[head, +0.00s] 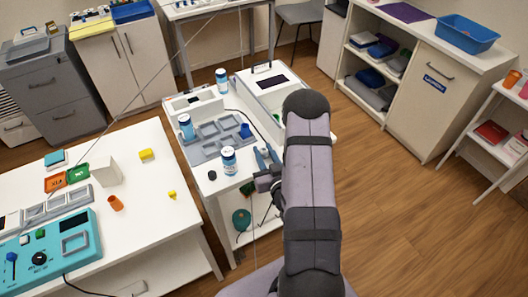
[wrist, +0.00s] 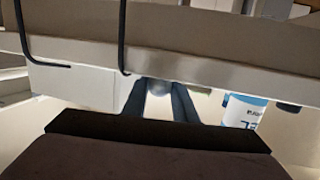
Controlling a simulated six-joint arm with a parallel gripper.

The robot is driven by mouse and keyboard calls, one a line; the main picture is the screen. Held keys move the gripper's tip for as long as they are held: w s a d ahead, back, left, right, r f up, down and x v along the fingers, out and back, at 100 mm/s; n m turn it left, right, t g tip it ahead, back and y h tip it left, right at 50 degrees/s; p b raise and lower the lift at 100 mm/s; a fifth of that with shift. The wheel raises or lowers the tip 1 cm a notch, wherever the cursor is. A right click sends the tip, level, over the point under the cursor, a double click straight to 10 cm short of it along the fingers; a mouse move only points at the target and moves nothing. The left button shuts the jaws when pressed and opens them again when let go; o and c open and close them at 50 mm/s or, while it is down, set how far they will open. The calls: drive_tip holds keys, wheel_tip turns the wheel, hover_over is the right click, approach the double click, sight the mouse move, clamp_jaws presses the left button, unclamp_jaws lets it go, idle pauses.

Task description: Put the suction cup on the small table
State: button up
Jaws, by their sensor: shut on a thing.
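My gripper (head: 266,160) is at the right edge of the white table in the middle (head: 205,185), beside a bottle, in the head view. In the wrist view its two blue-grey fingers (wrist: 160,100) are closed around a small pale grey rounded thing (wrist: 159,88). This looks like the suction cup, but most of it is hidden and I cannot be sure. The middle table bears grey trays and white devices. I cannot tell whether this is the small table; another narrow white table (head: 215,10) stands at the back.
Bottles with blue labels (head: 229,162) (head: 186,127) (head: 222,82) stand on the middle table; one shows right of my fingers in the wrist view (wrist: 243,112). A white worktable (head: 140,205) stands left. Wooden floor is clear at right.

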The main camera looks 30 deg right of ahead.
drive_tip(key=shift+f, duration=0.1)
drive_tip(key=shift+f, duration=0.15)
drive_tip(key=o, duration=1)
